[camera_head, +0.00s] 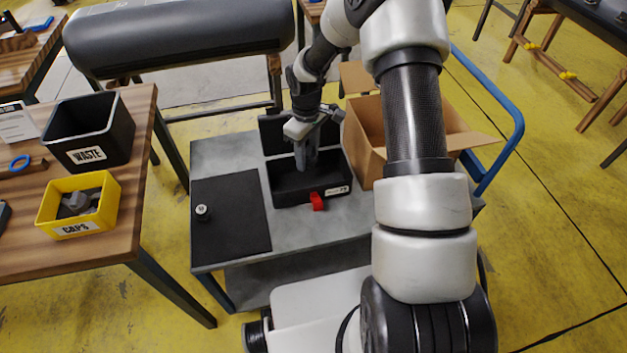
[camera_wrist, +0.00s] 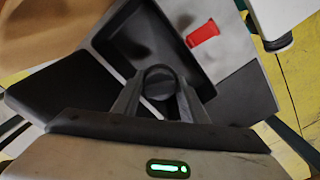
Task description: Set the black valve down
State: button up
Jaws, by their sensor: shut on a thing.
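My gripper (camera_head: 306,168) points down over the open black bin (camera_head: 330,187) on the grey cart, its fingertips within the bin's outline. In the wrist view my gripper (camera_wrist: 160,88) is shut on the round black valve (camera_wrist: 160,82), held between the two fingertips. The bin (camera_wrist: 222,62) lies beyond the valve there, and its visible floor looks empty apart from dark shadows. I cannot tell whether the valve touches the floor. In the head view the valve is not clear among the dark fingers and bin.
A red tab (camera_head: 317,201) sits on the bin's front. A black mat (camera_head: 232,234) with a small round fitting (camera_head: 202,211) lies left. An open cardboard box (camera_head: 366,133) stands close right. The wooden bench (camera_head: 128,218) holds a WASTE bin (camera_head: 88,130) and yellow CAPS bin (camera_head: 105,207).

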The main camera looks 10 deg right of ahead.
notch_tip(320, 180, down, 9)
jog(key=shift+f+b, duration=0.1)
jog(key=shift+b, duration=0.65)
jog(key=shift+f, duration=0.15)
jog(key=o, duration=1)
jog(key=shift+o, duration=0.2)
